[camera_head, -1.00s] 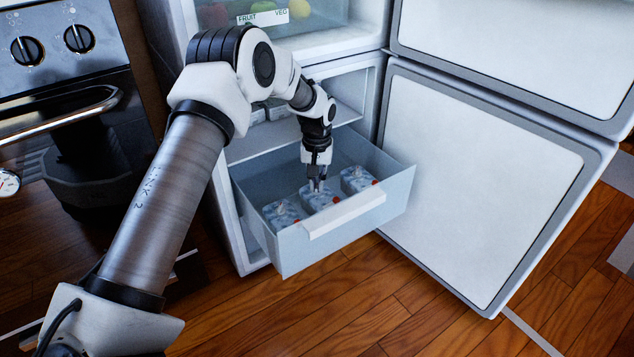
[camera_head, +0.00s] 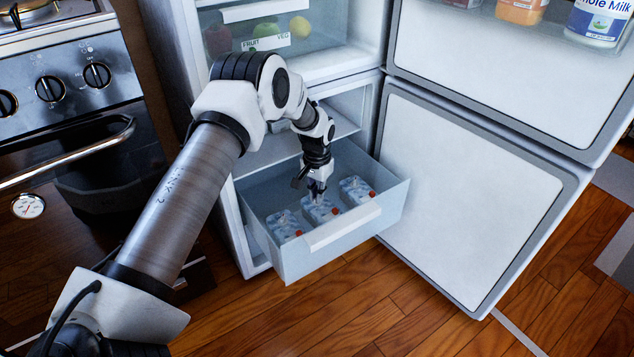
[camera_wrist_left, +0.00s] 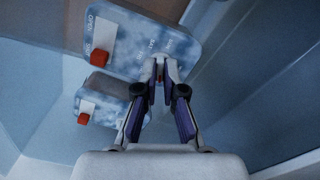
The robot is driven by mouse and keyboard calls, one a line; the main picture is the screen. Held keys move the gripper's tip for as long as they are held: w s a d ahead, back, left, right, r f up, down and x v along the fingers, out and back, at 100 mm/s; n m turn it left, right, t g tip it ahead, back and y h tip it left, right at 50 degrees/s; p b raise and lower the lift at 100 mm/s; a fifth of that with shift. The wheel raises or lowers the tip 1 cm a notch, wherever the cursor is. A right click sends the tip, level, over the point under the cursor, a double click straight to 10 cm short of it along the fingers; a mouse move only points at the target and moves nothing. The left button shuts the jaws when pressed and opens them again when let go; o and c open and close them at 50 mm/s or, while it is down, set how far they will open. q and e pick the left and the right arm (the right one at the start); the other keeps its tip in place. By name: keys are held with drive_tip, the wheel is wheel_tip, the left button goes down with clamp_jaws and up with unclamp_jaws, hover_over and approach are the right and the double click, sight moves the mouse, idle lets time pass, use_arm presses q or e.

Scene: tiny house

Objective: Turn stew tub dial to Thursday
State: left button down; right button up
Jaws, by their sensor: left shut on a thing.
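Three frosty pale-blue tubs with red-tipped tabs lie in the pulled-out freezer drawer (camera_head: 290,262): a left tub (camera_head: 283,229), a middle tub (camera_head: 322,213) and a right tub (camera_head: 359,187). I cannot read which holds stew. My left gripper (camera_head: 317,190) points down at the middle tub. In the left wrist view the gripper (camera_wrist_left: 159,72) is shut on a small dial knob at the edge of the larger, nearer tub (camera_wrist_left: 130,40). That tub's red tab (camera_wrist_left: 100,57) lies beside the words OPEN and SHUT. My right gripper is out of view.
The open fridge door (camera_head: 470,190) stands right of the drawer. The drawer walls enclose the gripper closely. A stove (camera_head: 70,90) stands at the left. A crisper with fruit (camera_head: 262,38) is above. Wooden floor (camera_head: 330,310) in front is clear.

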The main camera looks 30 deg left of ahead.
use_arm(q)
drive_tip(key=m+p, duration=0.2)
drive_tip(key=shift+r+m, duration=0.2)
drive_tip(key=shift+m, duration=0.2)
drive_tip(key=m+p, duration=0.1)
drive_tip(key=m, duration=0.1)
drive_tip(key=shift+f+m, duration=0.1)
drive_tip(key=shift+m, duration=0.2)
drive_tip(key=m, duration=0.3)
drive_tip(key=shift+m+p, duration=0.3)
drive_tip(key=shift+p, duration=0.1)
drive_tip(key=shift+f+m, duration=0.1)
drive_tip(key=shift+m, duration=1.8)
drive_tip(key=c, duration=1.3)
unclamp_jaws()
